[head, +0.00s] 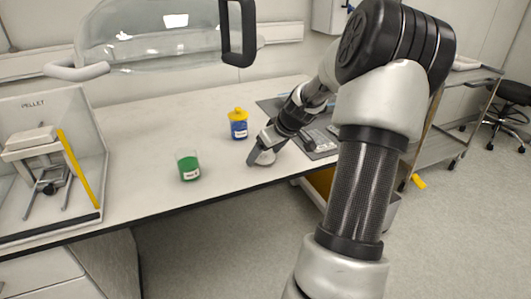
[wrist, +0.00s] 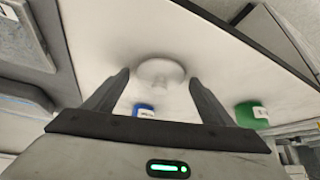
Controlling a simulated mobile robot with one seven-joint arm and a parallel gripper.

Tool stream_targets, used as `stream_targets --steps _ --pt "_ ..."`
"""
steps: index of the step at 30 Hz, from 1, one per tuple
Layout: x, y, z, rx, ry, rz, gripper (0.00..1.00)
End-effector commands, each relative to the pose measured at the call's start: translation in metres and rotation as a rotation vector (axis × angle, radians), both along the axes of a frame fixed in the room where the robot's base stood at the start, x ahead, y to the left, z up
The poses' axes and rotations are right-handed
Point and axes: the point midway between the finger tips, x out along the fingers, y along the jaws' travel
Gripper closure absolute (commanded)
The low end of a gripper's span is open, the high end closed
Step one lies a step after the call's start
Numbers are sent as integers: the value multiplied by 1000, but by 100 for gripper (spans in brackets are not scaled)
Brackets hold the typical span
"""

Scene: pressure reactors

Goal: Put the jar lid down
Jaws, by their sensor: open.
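The jar lid (wrist: 160,73) is a round white disc, seen in the wrist view lying on the white tabletop. It is between and just beyond my fingertips, with a visible gap to each finger. My gripper (wrist: 159,78) is open. In the head view, my gripper (head: 258,156) is low over the table near its front edge, and the lid's pale shape is hard to separate from it. A jar with green contents (head: 189,168) stands to the left with no lid on it. It also shows in the wrist view (wrist: 250,115).
A blue jar with a yellow lid (head: 238,124) stands behind my gripper. A "PELLET" box (head: 80,110) with a yellow bar stands at the left. A large clear cover (head: 150,35) hangs above the table. A dark tray (head: 318,143) lies to the right. The table between is clear.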

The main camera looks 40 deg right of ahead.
Motion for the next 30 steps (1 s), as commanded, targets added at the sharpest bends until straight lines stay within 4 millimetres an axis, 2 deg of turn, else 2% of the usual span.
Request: stream_targets --steps 5,15,19,24,30 --pt "-3 -1 10 -1 -1 -2 23" --pt "-41 -4 70 -4 -1 -4 23" --pt "-54 -4 89 -3 0 -3 23" --pt "-63 -4 102 -2 0 -1 23" --pt "-65 -4 105 1 0 -1 23"
